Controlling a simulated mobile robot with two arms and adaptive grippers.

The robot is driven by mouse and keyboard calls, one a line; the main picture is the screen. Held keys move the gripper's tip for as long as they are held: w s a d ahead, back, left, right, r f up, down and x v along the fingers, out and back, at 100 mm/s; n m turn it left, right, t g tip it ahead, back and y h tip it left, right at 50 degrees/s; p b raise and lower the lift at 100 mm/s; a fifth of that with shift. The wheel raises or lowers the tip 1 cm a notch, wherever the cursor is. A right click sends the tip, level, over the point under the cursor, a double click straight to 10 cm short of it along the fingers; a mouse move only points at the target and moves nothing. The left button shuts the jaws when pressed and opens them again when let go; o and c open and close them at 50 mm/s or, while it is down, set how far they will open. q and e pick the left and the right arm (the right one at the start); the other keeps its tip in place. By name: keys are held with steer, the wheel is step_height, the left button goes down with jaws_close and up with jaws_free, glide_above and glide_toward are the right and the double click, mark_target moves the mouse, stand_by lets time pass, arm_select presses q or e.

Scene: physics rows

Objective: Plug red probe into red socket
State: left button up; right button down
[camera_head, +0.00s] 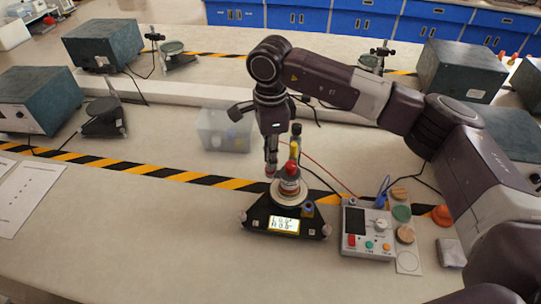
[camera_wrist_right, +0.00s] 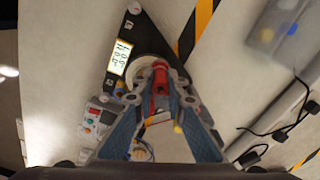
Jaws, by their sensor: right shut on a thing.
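My right gripper (camera_head: 272,170) points down over the round plate of a black triangular scale (camera_head: 262,218). In the right wrist view the gripper (camera_wrist_right: 160,68) is shut on a red probe (camera_wrist_right: 160,82). In the head view a red part (camera_head: 291,167) shows beside the fingers, above a small labelled container (camera_head: 289,186) on the plate; I cannot tell whether they touch. A red cable runs right to a grey instrument box (camera_head: 355,243). My left gripper is out of view.
A blue probe (camera_head: 383,188) stands at the box's back edge. Wooden and green discs (camera_head: 402,213) and an orange piece (camera_head: 442,215) lie to its right. A clear bin (camera_head: 222,130) stands behind left.

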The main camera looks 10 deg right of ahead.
steer(key=shift+f+b, duration=0.4)
steer(key=shift+f, duration=0.15)
steer(key=c, duration=1.6)
jaws_free()
steer(key=shift+r, duration=0.15)
steer(key=shift+r+p, duration=1.7)
steer(key=shift+r, duration=2)
steer(key=shift+f, duration=0.1)
